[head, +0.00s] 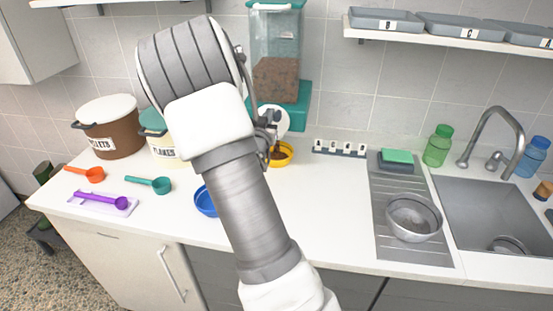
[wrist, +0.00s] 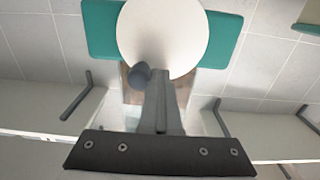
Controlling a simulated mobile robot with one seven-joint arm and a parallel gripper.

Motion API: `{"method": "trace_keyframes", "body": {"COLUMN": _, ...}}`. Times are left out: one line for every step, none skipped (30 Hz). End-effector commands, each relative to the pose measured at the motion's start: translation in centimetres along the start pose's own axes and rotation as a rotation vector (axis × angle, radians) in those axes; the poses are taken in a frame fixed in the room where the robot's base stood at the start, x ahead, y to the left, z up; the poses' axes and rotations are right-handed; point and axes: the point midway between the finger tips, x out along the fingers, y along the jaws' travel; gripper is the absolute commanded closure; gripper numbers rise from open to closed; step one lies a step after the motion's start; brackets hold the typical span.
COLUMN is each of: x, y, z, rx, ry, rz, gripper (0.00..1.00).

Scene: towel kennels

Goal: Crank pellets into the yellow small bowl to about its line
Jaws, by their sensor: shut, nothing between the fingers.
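The pellet dispenser (head: 277,78) has a clear hopper with brown pellets, a teal lid and a teal base, against the back wall. Its white round crank disc (head: 280,119) shows partly behind my gripper (head: 268,125). In the wrist view the disc (wrist: 165,35) fills the top middle, with a dark crank knob (wrist: 138,75) near its edge. My gripper (wrist: 160,75) is shut and empty, its fingers just right of the knob; I cannot tell if they touch. The yellow small bowl (head: 287,156) sits under the dispenser front with some brown inside. My arm partly hides it; its line is not visible.
A blue bowl (head: 204,202) is partly behind my arm. A brown pellets tub (head: 110,130), a flakes tub (head: 160,148) and orange, teal and purple scoops lie left. A metal bowl (head: 413,218) sits on the drainboard by the sink (head: 490,215).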

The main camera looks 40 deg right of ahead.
Motion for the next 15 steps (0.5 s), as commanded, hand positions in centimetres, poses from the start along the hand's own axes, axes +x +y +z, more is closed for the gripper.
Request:
{"method": "trace_keyframes", "body": {"x": 0.0, "y": 0.1, "z": -0.1, "rx": 0.000, "ry": 0.001, "rz": 0.002, "gripper": 1.00}}
{"method": "trace_keyframes", "body": {"x": 0.0, "y": 0.1, "z": -0.1, "rx": 0.000, "ry": 0.001, "rz": 0.002, "gripper": 1.00}}
{"method": "trace_keyframes", "body": {"x": 0.0, "y": 0.1, "z": -0.1, "rx": 0.000, "ry": 0.001, "rz": 0.002, "gripper": 1.00}}
{"method": "trace_keyframes", "body": {"x": 0.0, "y": 0.1, "z": -0.1, "rx": 0.000, "ry": 0.001, "rz": 0.002, "gripper": 1.00}}
{"method": "trace_keyframes", "body": {"x": 0.0, "y": 0.1, "z": -0.1, "rx": 0.000, "ry": 0.001, "rz": 0.002, "gripper": 1.00}}
{"method": "trace_keyframes", "body": {"x": 0.0, "y": 0.1, "z": -0.1, "rx": 0.000, "ry": 0.001, "rz": 0.002, "gripper": 1.00}}
{"method": "trace_keyframes", "body": {"x": 0.0, "y": 0.2, "z": 0.0, "rx": 0.000, "ry": 0.001, "rz": 0.002, "gripper": 1.00}}
{"method": "trace_keyframes", "body": {"x": 0.0, "y": 0.2, "z": 0.0, "rx": 0.001, "ry": 0.001, "rz": 0.003, "gripper": 1.00}}
{"method": "trace_keyframes", "body": {"x": 0.0, "y": 0.4, "z": 0.1, "rx": 0.001, "ry": 0.002, "rz": 0.003, "gripper": 1.00}}
{"method": "trace_keyframes", "body": {"x": 0.1, "y": 0.6, "z": 0.1, "rx": 0.001, "ry": 0.002, "rz": 0.004, "gripper": 1.00}}
{"method": "trace_keyframes", "body": {"x": 0.1, "y": 0.7, "z": 0.1, "rx": 0.002, "ry": 0.002, "rz": 0.004, "gripper": 1.00}}
{"method": "trace_keyframes", "body": {"x": 0.1, "y": 0.9, "z": 0.2, "rx": 0.001, "ry": 0.002, "rz": 0.005, "gripper": 1.00}}
{"method": "trace_keyframes", "body": {"x": 0.1, "y": 1.1, "z": 0.2, "rx": 0.001, "ry": 0.001, "rz": 0.005, "gripper": 1.00}}
{"method": "trace_keyframes", "body": {"x": 0.1, "y": 1.2, "z": 0.2, "rx": 0.001, "ry": 0.001, "rz": 0.004, "gripper": 1.00}}
{"method": "trace_keyframes", "body": {"x": 0.0, "y": 1.3, "z": 0.2, "rx": 0.000, "ry": 0.001, "rz": 0.004, "gripper": 1.00}}
